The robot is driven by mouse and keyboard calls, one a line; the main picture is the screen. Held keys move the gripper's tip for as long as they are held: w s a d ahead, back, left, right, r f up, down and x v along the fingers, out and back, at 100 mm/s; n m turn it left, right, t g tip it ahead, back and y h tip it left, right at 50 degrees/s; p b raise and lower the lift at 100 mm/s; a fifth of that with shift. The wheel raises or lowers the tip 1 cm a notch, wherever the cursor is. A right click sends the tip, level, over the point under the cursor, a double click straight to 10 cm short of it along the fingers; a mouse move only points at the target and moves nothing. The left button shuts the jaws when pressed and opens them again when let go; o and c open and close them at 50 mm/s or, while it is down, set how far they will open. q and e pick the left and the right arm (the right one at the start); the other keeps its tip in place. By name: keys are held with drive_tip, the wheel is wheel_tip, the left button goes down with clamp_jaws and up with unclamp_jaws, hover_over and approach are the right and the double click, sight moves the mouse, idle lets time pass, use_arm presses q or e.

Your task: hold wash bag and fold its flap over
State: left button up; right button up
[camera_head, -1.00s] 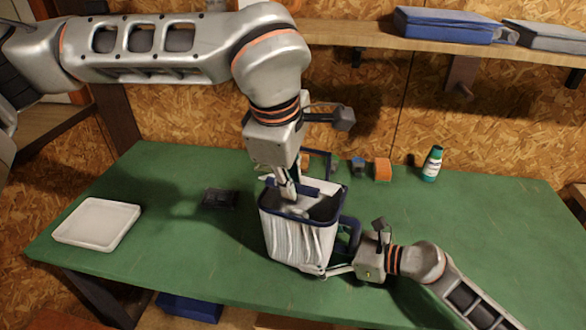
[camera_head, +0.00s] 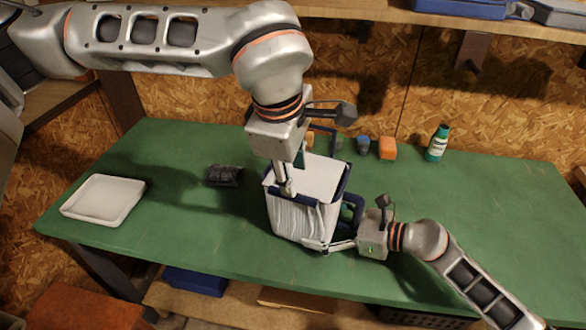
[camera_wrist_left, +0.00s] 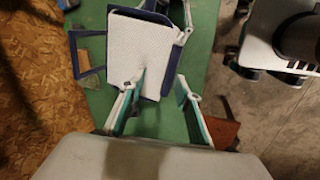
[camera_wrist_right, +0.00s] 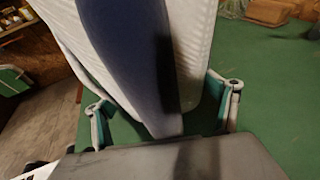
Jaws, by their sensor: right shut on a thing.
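The wash bag (camera_head: 300,220) stands upright on the green table, white and ribbed with navy trim. Its white flap (camera_head: 320,177) lies across the top and hides the inside. The flap also shows from above in the left wrist view (camera_wrist_left: 142,45). My left gripper (camera_head: 286,188) is at the bag's top left edge. Its fingers are apart with nothing clearly held between them; I cannot tell whether one touches the flap. My right gripper (camera_head: 327,246) is shut on the bag low at its front right. In the right wrist view the bag (camera_wrist_right: 195,60) fills the space between the fingers.
A white tray (camera_head: 102,200) lies at the left, and a dark item (camera_head: 224,175) lies left of the bag. Behind stand a blue item (camera_head: 363,145), an orange block (camera_head: 388,148) and a green bottle (camera_head: 437,145). The table's right side is clear.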

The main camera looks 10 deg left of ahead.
use_arm(q)
wheel_tip(320, 180, up, 9)
idle(0.8)
idle(0.5)
use_arm(e)
drive_tip(key=o, duration=0.8)
